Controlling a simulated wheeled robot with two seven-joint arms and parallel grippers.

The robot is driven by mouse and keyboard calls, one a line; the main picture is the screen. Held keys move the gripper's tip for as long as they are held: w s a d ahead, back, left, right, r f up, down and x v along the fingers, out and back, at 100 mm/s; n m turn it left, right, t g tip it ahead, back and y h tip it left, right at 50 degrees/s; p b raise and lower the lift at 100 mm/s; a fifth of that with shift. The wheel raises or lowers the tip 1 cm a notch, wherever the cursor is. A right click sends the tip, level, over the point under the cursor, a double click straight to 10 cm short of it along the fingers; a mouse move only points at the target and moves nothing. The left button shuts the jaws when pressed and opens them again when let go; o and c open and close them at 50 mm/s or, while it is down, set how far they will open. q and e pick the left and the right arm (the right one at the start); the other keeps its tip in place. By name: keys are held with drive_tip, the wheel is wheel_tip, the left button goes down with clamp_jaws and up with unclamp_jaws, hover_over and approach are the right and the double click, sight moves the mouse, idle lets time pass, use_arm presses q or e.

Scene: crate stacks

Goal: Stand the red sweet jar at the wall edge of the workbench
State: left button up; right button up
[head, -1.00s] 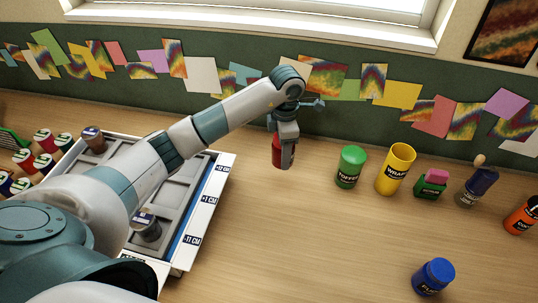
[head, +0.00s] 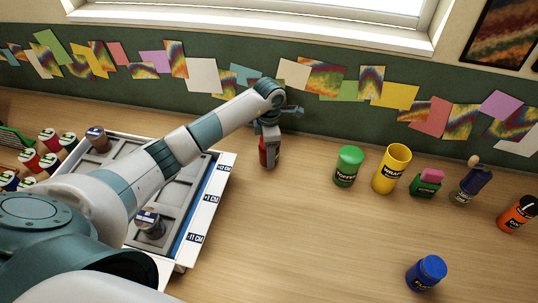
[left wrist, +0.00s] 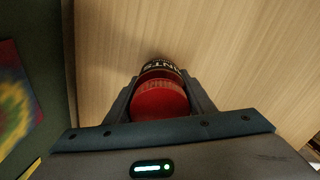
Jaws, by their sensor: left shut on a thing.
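The red sweet jar (head: 269,155) is upright at the back of the workbench (head: 300,230), close to the green wall board. My left gripper (head: 267,138) is shut on it from above and hides its top in the head view. In the left wrist view, the jar's red lid (left wrist: 162,98) sits between the fingers, with part of a dark label behind it. I cannot tell whether the jar's base touches the bench. My right gripper is not in view.
A green-lidded jar (head: 348,165), a yellow cup (head: 391,168), a green block holder (head: 427,185) and other items stand to the right. A blue jar (head: 427,272) stands nearer the front. A compartmented tray (head: 208,215) is at the left. Bench between tray and blue jar is clear.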

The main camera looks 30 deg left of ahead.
use_arm(q)
drive_tip(key=shift+f+p, duration=0.35)
drive_tip(key=shift+f, duration=0.75)
drive_tip(key=shift+f, duration=0.2)
drive_tip(key=o, duration=1.2)
drive_tip(key=shift+r, duration=0.1)
